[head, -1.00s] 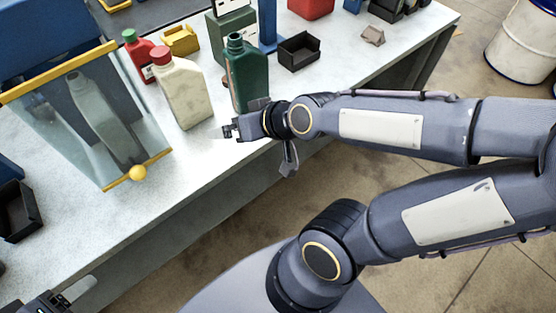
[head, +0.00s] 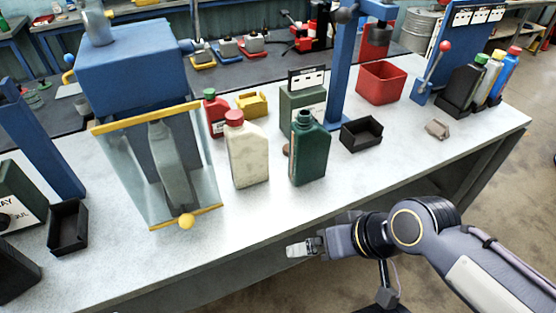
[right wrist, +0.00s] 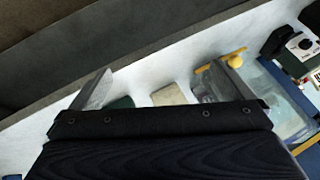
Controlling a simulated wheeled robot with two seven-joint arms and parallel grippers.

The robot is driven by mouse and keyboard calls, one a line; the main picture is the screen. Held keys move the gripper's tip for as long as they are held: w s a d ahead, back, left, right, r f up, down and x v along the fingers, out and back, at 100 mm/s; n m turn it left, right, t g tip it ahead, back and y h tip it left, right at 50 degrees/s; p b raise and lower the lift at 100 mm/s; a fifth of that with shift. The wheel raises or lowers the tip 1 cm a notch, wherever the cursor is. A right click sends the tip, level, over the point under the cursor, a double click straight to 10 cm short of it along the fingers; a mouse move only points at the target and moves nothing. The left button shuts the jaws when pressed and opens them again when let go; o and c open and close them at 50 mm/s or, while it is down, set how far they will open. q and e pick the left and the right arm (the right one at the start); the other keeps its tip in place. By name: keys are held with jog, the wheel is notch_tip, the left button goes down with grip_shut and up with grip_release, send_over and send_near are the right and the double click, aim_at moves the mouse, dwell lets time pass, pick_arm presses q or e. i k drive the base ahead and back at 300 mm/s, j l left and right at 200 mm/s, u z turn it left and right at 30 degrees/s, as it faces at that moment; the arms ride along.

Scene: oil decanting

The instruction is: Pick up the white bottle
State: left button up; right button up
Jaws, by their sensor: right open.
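The white bottle (head: 248,158), cream with a red cap, stands upright on the grey workbench (head: 235,225), between a glass-fronted box and a dark green bottle (head: 310,155). My right gripper (head: 303,249) is at the bench's front edge, below and to the right of the white bottle in the head view, apart from it. In the right wrist view, the right gripper (right wrist: 165,88) is open with nothing held between its fingers. A part of the white bottle (right wrist: 168,95) shows beyond them, with the green bottle (right wrist: 122,102) beside it. My left gripper is out of view.
The glass panel (head: 160,175) with a yellow-edged frame and knob stands left of the white bottle. A red bottle (head: 214,112) and yellow bin (head: 252,104) stand behind. A black bin (head: 361,133) is to the right. The bench front is clear.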

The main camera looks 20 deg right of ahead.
aim_at(247, 144)
jog(key=l+u, duration=0.6)
jog(key=u, duration=0.15)
jog(key=l+u, duration=0.35)
